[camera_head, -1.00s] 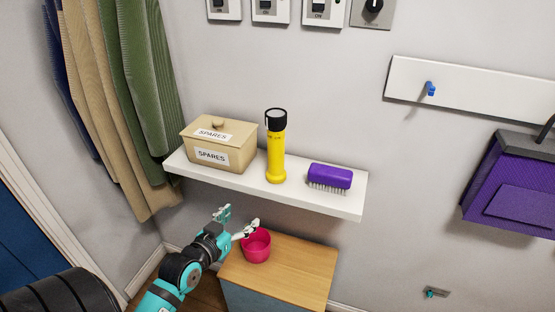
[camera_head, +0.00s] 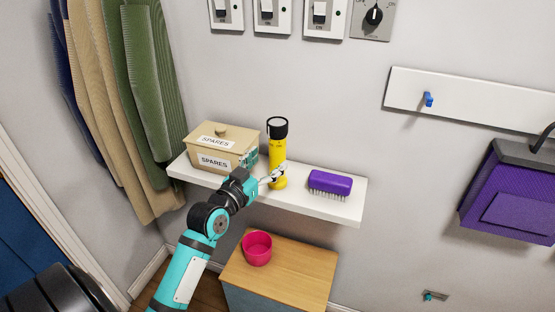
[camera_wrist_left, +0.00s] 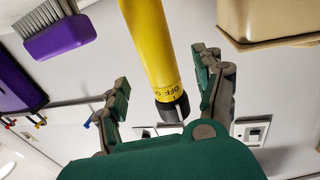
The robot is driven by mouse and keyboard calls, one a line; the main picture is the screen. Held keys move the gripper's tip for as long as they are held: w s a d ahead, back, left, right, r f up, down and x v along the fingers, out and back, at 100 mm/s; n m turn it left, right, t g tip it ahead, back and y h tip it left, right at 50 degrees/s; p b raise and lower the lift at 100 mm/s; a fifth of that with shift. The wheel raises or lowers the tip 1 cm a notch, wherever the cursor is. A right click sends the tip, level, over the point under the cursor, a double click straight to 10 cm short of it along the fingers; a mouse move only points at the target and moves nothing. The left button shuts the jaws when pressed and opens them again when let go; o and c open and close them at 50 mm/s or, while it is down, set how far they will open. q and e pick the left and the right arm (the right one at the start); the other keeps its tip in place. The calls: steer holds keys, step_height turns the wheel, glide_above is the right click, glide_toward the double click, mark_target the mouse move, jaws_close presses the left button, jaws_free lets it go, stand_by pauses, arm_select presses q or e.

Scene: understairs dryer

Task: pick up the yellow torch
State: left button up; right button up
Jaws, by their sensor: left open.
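The yellow torch (camera_head: 278,150) stands upright on the white shelf (camera_head: 330,207), its black head at the top. It also shows in the left wrist view (camera_wrist_left: 150,45), where the picture is upside down. My left gripper (camera_head: 268,166) is open at the torch's lower body, with one finger overlapping the torch and the other near the box. In the left wrist view the open fingers (camera_wrist_left: 163,72) lie on either side of the torch's line. I cannot tell whether the torch is fully between them. My right gripper is not in view.
A beige SPARES box (camera_head: 216,150) stands close left of the torch. A purple brush (camera_head: 330,183) lies to its right. Below, a pink cup (camera_head: 257,248) sits on a wooden-topped cabinet (camera_head: 295,272). Coats (camera_head: 115,90) hang at the left.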

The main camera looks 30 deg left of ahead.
mark_target(273, 155)
arm_select(q)
steer(key=shift+w+r, duration=0.15)
steer(key=shift+w, duration=0.45)
steer(key=w+p, duration=0.1)
steer(key=w, duration=0.2)
steer(key=shift+w+a+p, duration=0.1)
steer(key=shift+w+p, duration=0.25)
steer(key=shift+p, duration=0.05)
steer(key=shift+w, duration=0.4)
steer(key=shift+s, duration=0.1)
steer(key=shift+c, duration=0.2)
steer(key=shift+c, duration=1.2)
jaws_close()
